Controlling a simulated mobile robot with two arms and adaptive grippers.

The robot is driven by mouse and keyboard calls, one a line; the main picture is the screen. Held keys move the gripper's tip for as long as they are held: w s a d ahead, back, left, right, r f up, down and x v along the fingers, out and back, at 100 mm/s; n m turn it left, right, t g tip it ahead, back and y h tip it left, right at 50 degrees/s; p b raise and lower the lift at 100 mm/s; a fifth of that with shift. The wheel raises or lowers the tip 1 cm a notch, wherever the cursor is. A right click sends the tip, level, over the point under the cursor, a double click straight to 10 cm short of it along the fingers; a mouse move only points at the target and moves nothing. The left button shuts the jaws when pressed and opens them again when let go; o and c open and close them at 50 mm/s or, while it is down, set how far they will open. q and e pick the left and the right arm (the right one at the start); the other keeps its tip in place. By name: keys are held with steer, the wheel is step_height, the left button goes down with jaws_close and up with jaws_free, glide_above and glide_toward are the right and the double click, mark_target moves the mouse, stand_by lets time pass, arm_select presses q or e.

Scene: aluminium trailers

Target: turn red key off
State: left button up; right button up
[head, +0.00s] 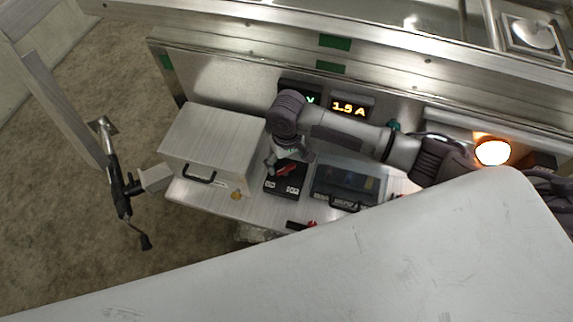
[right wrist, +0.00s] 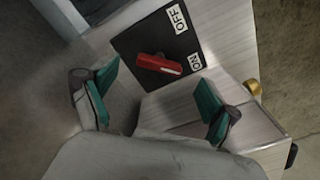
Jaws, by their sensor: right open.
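The red key (head: 287,169) sits on a black switch plate (head: 279,190) on the metal shelf. In the right wrist view the red key (right wrist: 157,63) lies across the black plate (right wrist: 140,42), its pale-marked end pointing toward the "ON" label (right wrist: 195,62). The "OFF" label (right wrist: 180,18) is further up the plate. My right gripper (right wrist: 157,86) is open, with its green-padded fingers spread on either side and the key between and beyond them, apart from both. In the head view my right gripper (head: 277,165) is above the plate, partly covering it. My left gripper is not seen.
A metal box with a black handle (head: 211,147) stands left of the plate, a dark case (head: 346,183) right of it. A brass knob (head: 236,195) is at the shelf's front. Behind are lit displays (head: 350,107) and a glowing lamp (head: 492,152). A crank jack (head: 118,185) stands far left.

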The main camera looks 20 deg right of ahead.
mark_target(287, 167)
step_height(287, 167, down, 2)
steer(key=shift+f, duration=0.65)
steer(key=c, duration=0.7)
steer(key=shift+c, duration=2.2)
steer(key=shift+n+p, duration=1.35)
steer(key=shift+n, duration=0.35)
steer(key=n+p, duration=0.1)
steer(key=n, duration=0.3)
steer(key=shift+d+n+p, duration=0.15)
steer(key=shift+n+p, duration=0.15)
steer(key=shift+p, duration=0.1)
steer(key=n, duration=0.4)
steer(key=shift+w+n+p, duration=0.15)
steer(key=shift+n+p, duration=0.15)
steer(key=shift+p, duration=0.1)
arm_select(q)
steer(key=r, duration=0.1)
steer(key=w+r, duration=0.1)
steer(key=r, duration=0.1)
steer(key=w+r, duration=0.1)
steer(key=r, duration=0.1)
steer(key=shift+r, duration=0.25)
arm_select(e)
steer(key=n, duration=0.5)
steer(key=shift+w, duration=0.1)
steer(key=shift+n, duration=0.3)
